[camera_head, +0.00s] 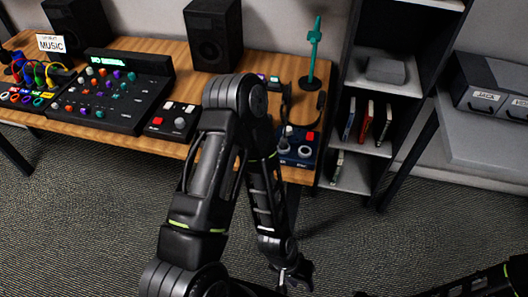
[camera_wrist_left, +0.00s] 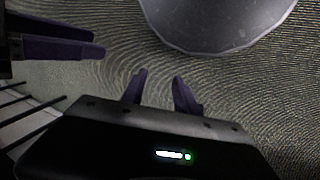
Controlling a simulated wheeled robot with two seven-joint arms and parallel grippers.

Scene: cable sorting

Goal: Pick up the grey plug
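I cannot make out a grey plug in either view. Coloured cables (camera_head: 38,72) loop over a row of coloured sockets (camera_head: 22,97) at the left end of the wooden desk. My left gripper (camera_head: 290,272) hangs low over the carpet, in front of the desk and far from the cables. In the left wrist view its two fingers (camera_wrist_left: 159,88) stand apart with only carpet between them. Dark purple fingers, apparently of my right gripper (camera_wrist_left: 75,42), show at the left of the wrist view; their opening is unclear.
The desk (camera_head: 185,58) holds a control panel with knobs (camera_head: 112,95), small boxes (camera_head: 173,120), speakers (camera_head: 213,35) and a green stand (camera_head: 314,50). A shelf with books (camera_head: 366,118) stands right of it. The carpet (camera_head: 80,220) in front is clear.

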